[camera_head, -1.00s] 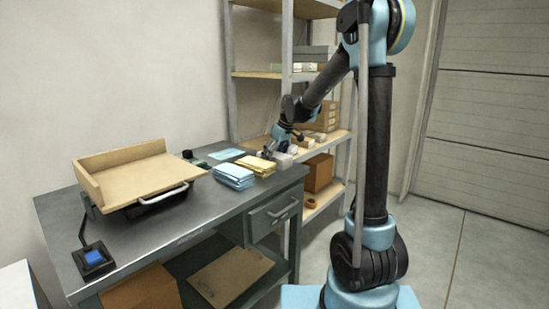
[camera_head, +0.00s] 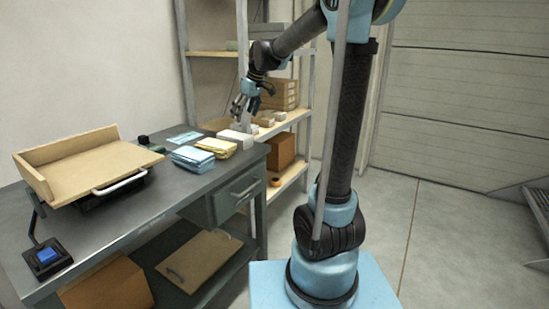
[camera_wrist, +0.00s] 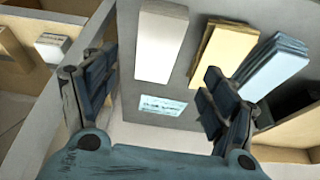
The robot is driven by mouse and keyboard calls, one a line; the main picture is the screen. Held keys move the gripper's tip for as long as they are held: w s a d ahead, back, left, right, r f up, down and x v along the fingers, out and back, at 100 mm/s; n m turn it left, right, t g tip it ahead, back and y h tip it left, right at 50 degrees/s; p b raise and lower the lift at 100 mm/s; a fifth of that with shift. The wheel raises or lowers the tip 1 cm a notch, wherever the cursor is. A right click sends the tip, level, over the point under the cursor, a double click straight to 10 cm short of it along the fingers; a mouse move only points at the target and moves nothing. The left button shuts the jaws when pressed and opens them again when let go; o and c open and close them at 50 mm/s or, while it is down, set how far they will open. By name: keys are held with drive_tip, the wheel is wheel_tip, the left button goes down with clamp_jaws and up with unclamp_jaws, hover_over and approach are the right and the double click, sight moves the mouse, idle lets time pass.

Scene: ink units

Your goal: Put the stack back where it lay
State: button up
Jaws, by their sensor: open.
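Three paper stacks lie side by side on the grey bench: a light blue stack (camera_head: 193,158), a yellow stack (camera_head: 217,147) and a white stack (camera_head: 236,139) nearest the shelf. My gripper (camera_head: 242,106) is open and empty, raised above the white stack and apart from it. In the wrist view the white stack (camera_wrist: 161,45), yellow stack (camera_wrist: 222,50) and blue stack (camera_wrist: 272,66) lie beyond the spread fingers (camera_wrist: 155,85). A pale blue printed sheet (camera_wrist: 163,105) lies flat on the bench; it also shows in the head view (camera_head: 184,137).
A tilted wooden tray (camera_head: 95,166) with a metal handle stands on the bench (camera_head: 150,210) at left, a blue-button box (camera_head: 47,257) before it. A shelf rack (camera_head: 297,116) with cartons stands behind my gripper. The bench's front has a drawer (camera_head: 238,196).

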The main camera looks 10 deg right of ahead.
drive_tip(key=s+d+f+m+h, duration=0.1)
drive_tip(key=s+d+f+m, duration=0.2)
drive_tip(key=s, duration=0.9)
drive_tip(key=s+d+f+m+h, duration=0.1)
drive_tip(key=s+d+f+m, duration=0.2)
drive_tip(key=s+d+f, duration=0.7)
drive_tip(key=s+d+f+m+h, duration=0.1)
drive_tip(key=s+d+f+m, duration=0.2)
drive_tip(key=s, duration=1.1)
drive_tip(key=d+f, duration=0.3)
drive_tip(key=shift+s+d+f+m+g, duration=0.2)
drive_tip(key=shift+s+m+g, duration=0.1)
drive_tip(key=shift+m, duration=0.1)
